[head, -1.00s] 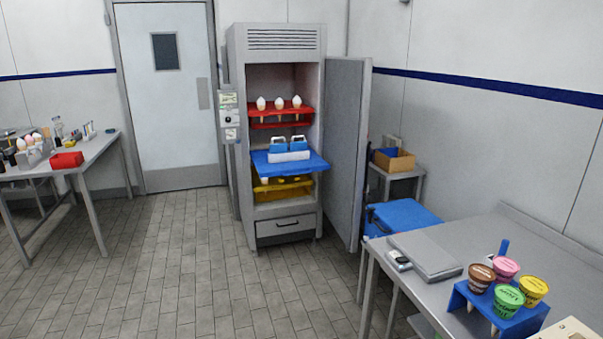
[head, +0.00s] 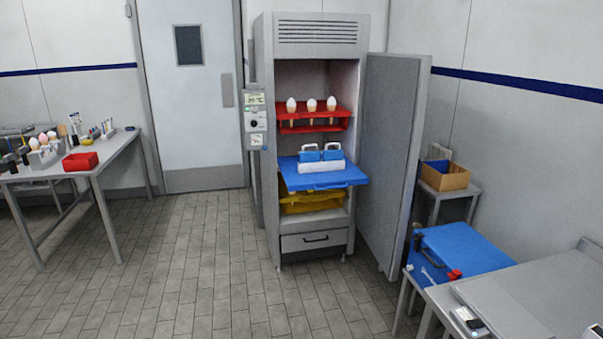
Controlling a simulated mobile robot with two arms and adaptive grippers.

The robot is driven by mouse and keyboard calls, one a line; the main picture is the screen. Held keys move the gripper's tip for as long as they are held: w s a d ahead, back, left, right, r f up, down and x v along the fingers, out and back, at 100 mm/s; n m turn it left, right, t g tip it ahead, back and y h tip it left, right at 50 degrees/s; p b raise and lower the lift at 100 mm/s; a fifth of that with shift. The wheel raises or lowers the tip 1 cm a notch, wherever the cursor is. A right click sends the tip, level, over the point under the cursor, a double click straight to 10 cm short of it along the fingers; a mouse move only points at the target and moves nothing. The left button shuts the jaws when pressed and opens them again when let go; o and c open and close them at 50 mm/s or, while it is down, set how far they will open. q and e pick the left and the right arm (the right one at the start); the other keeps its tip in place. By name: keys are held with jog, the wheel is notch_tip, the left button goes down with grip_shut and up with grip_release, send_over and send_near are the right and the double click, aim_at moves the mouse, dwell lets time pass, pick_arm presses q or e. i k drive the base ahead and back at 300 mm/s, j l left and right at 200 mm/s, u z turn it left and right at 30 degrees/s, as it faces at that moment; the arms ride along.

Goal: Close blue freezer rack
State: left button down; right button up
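The blue freezer rack (head: 345,177) is a flat blue shelf in the open grey freezer (head: 312,28). It sticks out past the front of the cabinet. On it are blue and white items with handles (head: 321,156). The red rack (head: 314,118) above it holds white-topped cones, and the yellow rack (head: 311,201) is below it. The freezer door (head: 392,160) stands wide open on the right side. Neither of my grippers is in view.
The floor (head: 190,270) before the freezer is clear. A blue-topped cart (head: 462,252) and a steel table (head: 525,300) stand at the right. A table with cones and a red tray (head: 81,162) is at the left. A cardboard box (head: 444,177) sits on a small stand behind the door.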

aim_at(334, 175)
jog(key=i+u, duration=0.25)
jog(key=i, duration=1.45)
